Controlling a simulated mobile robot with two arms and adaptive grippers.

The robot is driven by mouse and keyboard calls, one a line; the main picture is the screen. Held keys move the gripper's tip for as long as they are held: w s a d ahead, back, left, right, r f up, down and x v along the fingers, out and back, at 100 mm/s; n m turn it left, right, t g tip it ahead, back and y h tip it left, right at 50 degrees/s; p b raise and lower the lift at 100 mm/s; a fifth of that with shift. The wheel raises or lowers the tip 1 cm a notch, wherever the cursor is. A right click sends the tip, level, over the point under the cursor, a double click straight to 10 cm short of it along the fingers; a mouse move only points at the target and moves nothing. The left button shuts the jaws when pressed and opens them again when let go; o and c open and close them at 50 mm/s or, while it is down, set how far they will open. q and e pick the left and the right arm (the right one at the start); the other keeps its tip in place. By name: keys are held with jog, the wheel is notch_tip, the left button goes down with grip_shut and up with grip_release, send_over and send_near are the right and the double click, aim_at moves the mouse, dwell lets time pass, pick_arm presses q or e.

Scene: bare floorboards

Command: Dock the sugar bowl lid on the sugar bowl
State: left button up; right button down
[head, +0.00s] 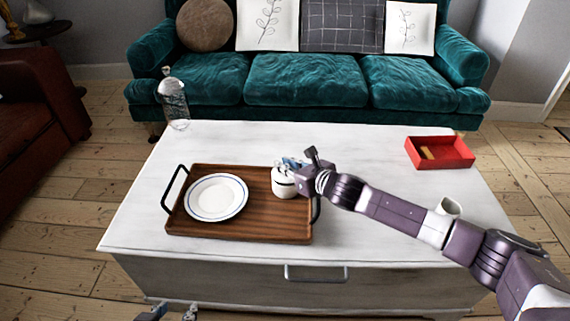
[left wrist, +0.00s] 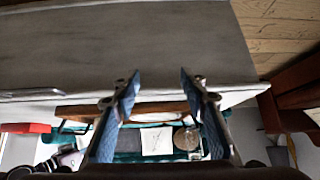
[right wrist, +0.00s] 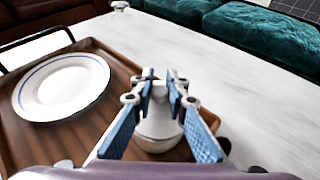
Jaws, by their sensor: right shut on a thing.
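The white sugar bowl (head: 284,188) stands upright at the right end of the wooden tray. It also shows below my fingers in the right wrist view (right wrist: 158,133). My right gripper (head: 292,164) is directly over the bowl, with its blue fingers shut on the pale sugar bowl lid (right wrist: 160,95). The lid is at the bowl's mouth; the fingers partly hide it, and I cannot tell whether it touches the rim. My left gripper (left wrist: 160,78) is open and empty. It is low in front of the table at the bottom of the head view (head: 168,312).
The wooden tray (head: 250,228) has black handles and holds a blue-rimmed white plate (head: 216,197). A glass bottle (head: 173,103) stands at the back left. A red box (head: 455,155) is at the right. A cream cup (head: 450,207) is partly behind my right arm. The table's back middle is clear.

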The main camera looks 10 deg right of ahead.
pick_arm(q)
jog(key=shift+s+a+f+g, duration=0.2)
jog(key=shift+s+f, duration=0.05)
jog(key=shift+s, duration=0.2)
jog(key=shift+s+a+f+g, duration=0.2)
jog(key=shift+s, duration=0.25)
dwell(0.4)
jog(key=shift+w, duration=0.2)
pick_arm(e)
jog(key=shift+f, duration=0.15)
pick_arm(q)
jog(key=shift+w+d+r, duration=0.1)
jog(key=shift+w+d, duration=0.1)
pick_arm(e)
jog(key=shift+f, duration=0.1)
pick_arm(q)
jog(key=shift+w+d+r+t, duration=0.1)
jog(key=shift+w+r+t, duration=0.2)
jog(key=shift+w, duration=0.15)
pick_arm(e)
jog(key=shift+f, duration=0.15)
pick_arm(q)
jog(key=shift+w+d+r, duration=0.1)
jog(key=shift+w+r, duration=0.05)
jog(key=shift+w, duration=0.1)
pick_arm(e)
jog(key=shift+f, duration=0.1)
pick_arm(q)
jog(key=shift+w+r, duration=0.1)
